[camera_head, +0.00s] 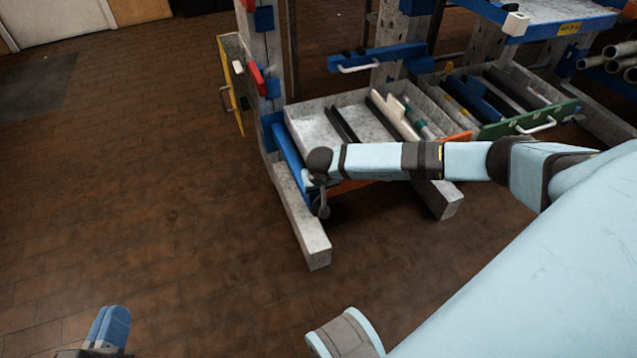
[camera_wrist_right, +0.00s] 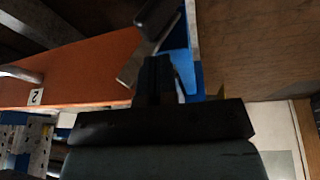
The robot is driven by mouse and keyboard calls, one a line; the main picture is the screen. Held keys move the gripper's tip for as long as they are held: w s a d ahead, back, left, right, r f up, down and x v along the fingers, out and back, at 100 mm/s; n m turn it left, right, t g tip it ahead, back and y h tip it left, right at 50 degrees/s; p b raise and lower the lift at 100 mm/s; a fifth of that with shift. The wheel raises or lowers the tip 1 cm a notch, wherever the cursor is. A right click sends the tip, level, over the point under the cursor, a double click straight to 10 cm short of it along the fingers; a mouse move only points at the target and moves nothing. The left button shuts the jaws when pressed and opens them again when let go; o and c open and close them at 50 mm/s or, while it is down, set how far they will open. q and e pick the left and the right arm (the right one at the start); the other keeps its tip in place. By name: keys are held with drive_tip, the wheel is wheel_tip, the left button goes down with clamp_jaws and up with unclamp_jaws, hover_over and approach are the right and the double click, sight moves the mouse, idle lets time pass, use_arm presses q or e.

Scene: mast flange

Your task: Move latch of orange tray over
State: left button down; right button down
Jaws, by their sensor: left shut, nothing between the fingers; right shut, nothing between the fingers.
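The orange tray's front shows in the head view (camera_head: 345,187) mostly behind my right arm, at the lower level of the rack. In the right wrist view its orange panel (camera_wrist_right: 75,68) carries a label "2". A latch-like piece (camera_wrist_right: 152,20), with a dark grip and a grey metal plate, lies across the panel's right end by a blue upright. My right gripper (camera_head: 320,205) is at the tray's left front corner; its dark shut fingers (camera_wrist_right: 158,78) are close to the latch, contact unclear. My left gripper (camera_head: 108,326) is shut and empty over the floor, far from the rack.
The rack's grey foot (camera_head: 305,225) juts forward below my right gripper. A green-fronted tray (camera_head: 510,122) with a white handle stands to the right. A yellow panel (camera_head: 232,85) is at the rack's left side. The brown floor at left is clear.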

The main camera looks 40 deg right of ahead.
drive_tip(key=shift+a, duration=0.1)
drive_tip(key=shift+w+a, duration=0.2)
drive_tip(key=shift+a, duration=0.5)
